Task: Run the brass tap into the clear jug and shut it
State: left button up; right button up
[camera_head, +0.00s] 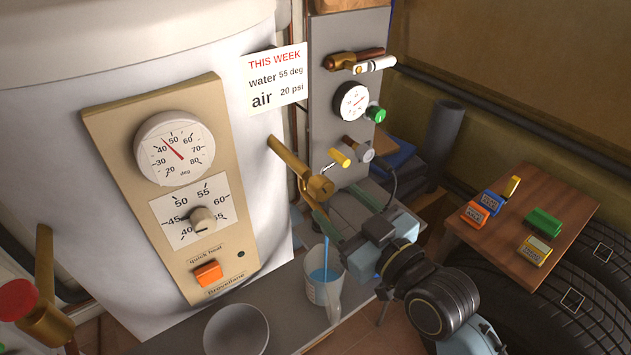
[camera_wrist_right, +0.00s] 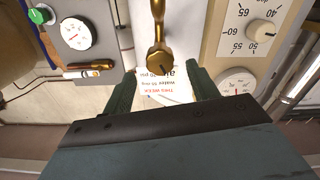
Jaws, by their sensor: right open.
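The brass tap (camera_head: 318,187) sits at the end of a brass pipe angling from the boiler. A thin blue stream (camera_head: 326,250) falls into the clear jug (camera_head: 318,291), which stands upright below and holds some blue liquid. My right gripper (camera_head: 338,207) is at the tap, its green fingers apart on either side of the tap's lower end. In the wrist view the brass tap (camera_wrist_right: 159,62) shows between the open fingers (camera_wrist_right: 163,84). Contact cannot be told. My left gripper is out of view.
The boiler panel (camera_head: 190,190) has a dial, knob and orange switch (camera_head: 208,273). A grey bowl (camera_head: 236,331) stands left of the jug on the grey shelf. A gauge (camera_head: 352,102) is behind the tap. A wooden table (camera_head: 500,245) with coloured blocks stands right.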

aim_at(316, 183)
jog(key=x, duration=0.8)
jog(key=shift+c, duration=0.3)
